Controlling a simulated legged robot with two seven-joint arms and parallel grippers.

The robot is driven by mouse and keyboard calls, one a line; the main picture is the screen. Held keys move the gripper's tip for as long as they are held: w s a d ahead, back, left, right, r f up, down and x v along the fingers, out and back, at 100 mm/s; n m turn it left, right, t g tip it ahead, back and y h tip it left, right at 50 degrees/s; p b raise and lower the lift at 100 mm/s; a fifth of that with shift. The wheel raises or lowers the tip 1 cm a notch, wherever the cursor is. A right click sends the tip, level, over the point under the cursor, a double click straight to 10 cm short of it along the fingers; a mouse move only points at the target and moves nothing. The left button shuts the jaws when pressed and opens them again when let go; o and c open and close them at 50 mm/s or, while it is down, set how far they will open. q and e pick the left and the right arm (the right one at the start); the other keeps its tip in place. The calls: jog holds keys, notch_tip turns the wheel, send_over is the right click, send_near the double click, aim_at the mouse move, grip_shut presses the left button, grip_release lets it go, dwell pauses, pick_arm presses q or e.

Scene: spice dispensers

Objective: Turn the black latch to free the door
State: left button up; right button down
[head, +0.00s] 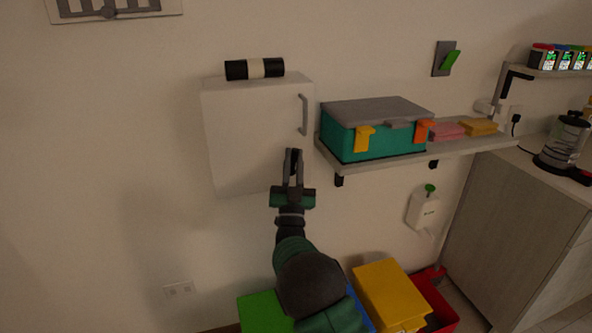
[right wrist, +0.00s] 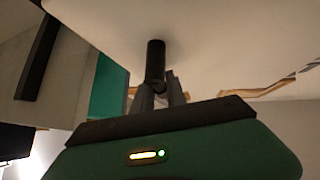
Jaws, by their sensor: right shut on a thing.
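A white wall cabinet (head: 250,130) with a closed-looking door and a grey bar handle (head: 304,115) hangs in the middle of the head view. My right gripper (head: 294,165) is at the lower right of the door, below the handle, reaching up from below. In the right wrist view, my right gripper (right wrist: 160,92) is shut on the black latch (right wrist: 155,60), a short dark bar standing against the pale surface. In the head view the latch is hard to tell from the dark fingers. My left gripper is not in view.
A black-and-white cylinder (head: 254,69) lies on the cabinet. Close to its right, a shelf (head: 470,143) carries a teal box (head: 340,143) with orange clips. Below are green (head: 262,312), yellow (head: 392,292) and red (head: 437,300) bins.

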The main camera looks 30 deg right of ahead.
jog(key=shift+a+r+n+t+y+b, duration=0.15)
jog(key=shift+n+t+y+b, duration=0.2)
jog(key=shift+n+t+y, duration=0.55)
jog(key=shift+a+r+n+t+y+b, duration=0.1)
jog(key=shift+n+t+y+b, duration=0.35)
jog(key=shift+n+y, duration=0.85)
jog(key=shift+n, duration=0.6)
jog(key=shift+w, duration=0.1)
jog(key=c, duration=1.3)
grip_release()
jog(key=shift+a+f, duration=0.15)
jog(key=shift+c, duration=0.2)
jog(key=shift+f, duration=0.1)
jog(key=b+v, duration=0.1)
jog(key=v, duration=1.5)
jog(key=shift+f+b, duration=0.4)
jog(key=shift+f, duration=0.05)
